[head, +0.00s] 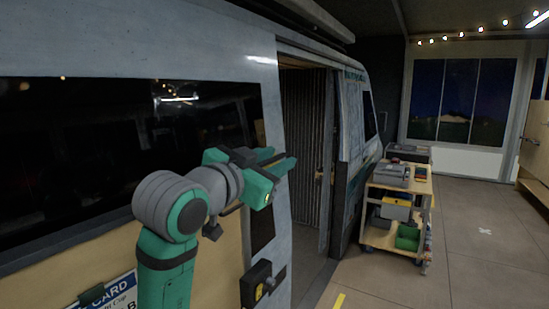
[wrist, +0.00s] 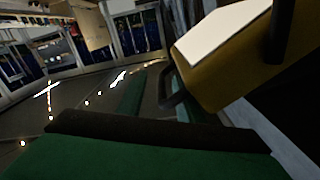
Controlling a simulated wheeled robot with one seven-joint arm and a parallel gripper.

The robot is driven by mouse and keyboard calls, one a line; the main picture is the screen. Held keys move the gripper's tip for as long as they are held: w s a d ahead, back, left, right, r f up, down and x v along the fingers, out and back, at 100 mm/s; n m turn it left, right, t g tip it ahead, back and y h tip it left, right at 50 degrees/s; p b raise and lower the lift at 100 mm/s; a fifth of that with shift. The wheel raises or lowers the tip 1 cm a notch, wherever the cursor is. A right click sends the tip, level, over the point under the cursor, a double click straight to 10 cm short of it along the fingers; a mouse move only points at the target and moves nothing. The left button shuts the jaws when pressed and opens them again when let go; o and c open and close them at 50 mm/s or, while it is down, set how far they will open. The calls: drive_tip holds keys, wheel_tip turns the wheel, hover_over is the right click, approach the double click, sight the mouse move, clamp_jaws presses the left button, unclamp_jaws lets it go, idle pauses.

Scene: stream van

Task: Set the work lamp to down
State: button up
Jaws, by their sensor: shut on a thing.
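My gripper (head: 276,168) is held out beside the van's side, near its open doorway. In the wrist view the work lamp (wrist: 225,85) fills the upper right. It is a yellow box with a pale panel (wrist: 220,32) on one face and a thin dark handle loop (wrist: 166,98) at its near edge. The green fingers of my gripper (wrist: 157,93) are at this loop and shut on it. I cannot make out the lamp in the head view. The wrist picture is tilted, so I cannot tell which way the panel faces.
The van's side (head: 215,45) with a dark window lies close to my arm. A black box with a lever (head: 260,284) is on the van below the gripper. A loaded trolley (head: 384,237) stands beyond the doorway. The floor at right is clear.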

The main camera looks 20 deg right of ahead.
drive_tip(key=shift+f, duration=0.2)
drive_tip(key=shift+a, duration=0.25)
drive_tip(key=v, duration=1)
drive_tip(key=shift+s+r, duration=0.15)
drive_tip(key=shift+s, duration=0.25)
drive_tip(key=shift+w+a, duration=0.1)
